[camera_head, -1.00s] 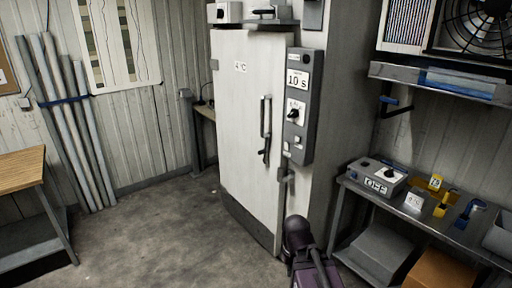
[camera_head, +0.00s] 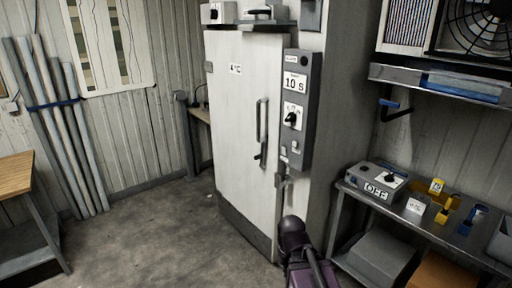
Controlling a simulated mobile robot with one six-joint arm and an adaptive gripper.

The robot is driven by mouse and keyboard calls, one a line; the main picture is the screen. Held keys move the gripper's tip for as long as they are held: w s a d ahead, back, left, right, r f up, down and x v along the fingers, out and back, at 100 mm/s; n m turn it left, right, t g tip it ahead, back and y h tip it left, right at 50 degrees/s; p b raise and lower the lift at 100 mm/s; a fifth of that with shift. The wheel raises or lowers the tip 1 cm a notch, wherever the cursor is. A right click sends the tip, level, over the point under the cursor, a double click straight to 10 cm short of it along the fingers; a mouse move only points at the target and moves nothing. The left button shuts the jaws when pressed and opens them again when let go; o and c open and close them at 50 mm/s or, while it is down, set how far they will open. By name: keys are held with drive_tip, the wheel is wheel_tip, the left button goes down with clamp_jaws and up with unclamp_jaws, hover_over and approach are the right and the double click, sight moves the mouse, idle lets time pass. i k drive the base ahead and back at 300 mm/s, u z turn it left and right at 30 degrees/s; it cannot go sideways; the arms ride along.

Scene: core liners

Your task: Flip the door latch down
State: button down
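A tall white cold-room door (camera_head: 238,130) is shut in the middle of the view. It has a vertical grey bar handle (camera_head: 262,122) near its right edge. A small dark latch lever (camera_head: 260,155) sits at the handle's lower end, tilted slightly. A grey latch fitting (camera_head: 281,180) is at the door's right edge below the control panel. Part of my arm shows at the bottom, right of the door's lower edge. My gripper's fingers do not show.
A grey control panel (camera_head: 298,110) with a dial and a "10 S" label is right of the door. A metal shelf (camera_head: 416,222) at right carries an "OFF" box (camera_head: 376,183) and small yellow and blue items. A wooden table (camera_head: 16,174) and leaning tubes (camera_head: 58,125) are left. Floor before the door is clear.

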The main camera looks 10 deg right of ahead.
sight(261, 165)
drive_tip(key=u, duration=0.25)
drive_tip(key=i, duration=1.6)
drive_tip(key=z, duration=0.4)
